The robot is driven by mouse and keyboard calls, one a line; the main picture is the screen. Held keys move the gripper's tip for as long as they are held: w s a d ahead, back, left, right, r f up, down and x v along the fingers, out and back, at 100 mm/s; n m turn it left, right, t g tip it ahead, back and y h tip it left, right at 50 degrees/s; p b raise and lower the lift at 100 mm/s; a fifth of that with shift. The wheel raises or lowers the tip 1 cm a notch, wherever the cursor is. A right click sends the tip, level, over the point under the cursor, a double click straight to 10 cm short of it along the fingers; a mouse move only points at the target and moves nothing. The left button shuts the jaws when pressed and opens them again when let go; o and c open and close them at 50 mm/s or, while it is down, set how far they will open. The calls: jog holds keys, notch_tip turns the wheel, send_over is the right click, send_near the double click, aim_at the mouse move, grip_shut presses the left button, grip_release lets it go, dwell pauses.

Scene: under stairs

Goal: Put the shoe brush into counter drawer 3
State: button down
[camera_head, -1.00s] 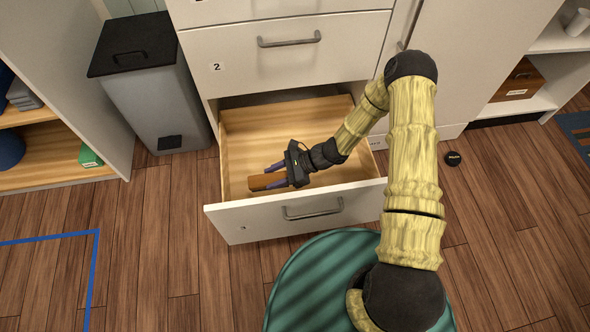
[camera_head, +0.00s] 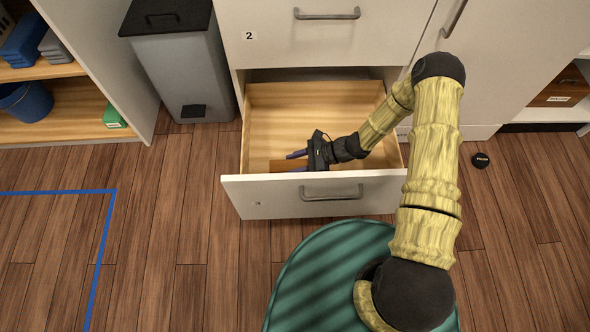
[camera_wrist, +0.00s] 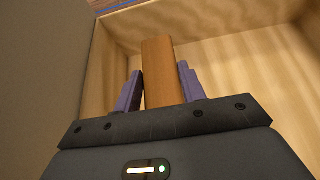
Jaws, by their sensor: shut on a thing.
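The open counter drawer (camera_head: 270,202) is below the one labelled 2; its own label is too small to read. My gripper (camera_head: 292,162) is down inside this drawer, close behind its front panel. It is shut on the shoe brush, a brown wooden block (camera_head: 284,165) lying mostly behind the gripper and the panel in the head view. In the wrist view the shoe brush (camera_wrist: 157,72) stands between the two purple fingers, with the pale drawer floor beyond it. The bristles are hidden, and I cannot tell whether the brush touches the floor.
The drawer (camera_wrist: 235,70) is otherwise empty where I can see. The closed drawer 2 (camera_head: 350,40) is above it. A grey bin (camera_head: 185,70) stands left of the counter, beside a shelf with blue things. A small black disc (camera_head: 481,160) lies on the floor at right.

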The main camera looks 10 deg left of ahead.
notch_tip(320, 180, down, 5)
jog(key=b, duration=0.2)
jog(key=shift+b, duration=0.3)
jog(key=shift+f, duration=0.3)
jog(key=shift+f, duration=0.3)
jog(key=c, duration=0.8)
grip_release()
jog(key=shift+c, duration=0.2)
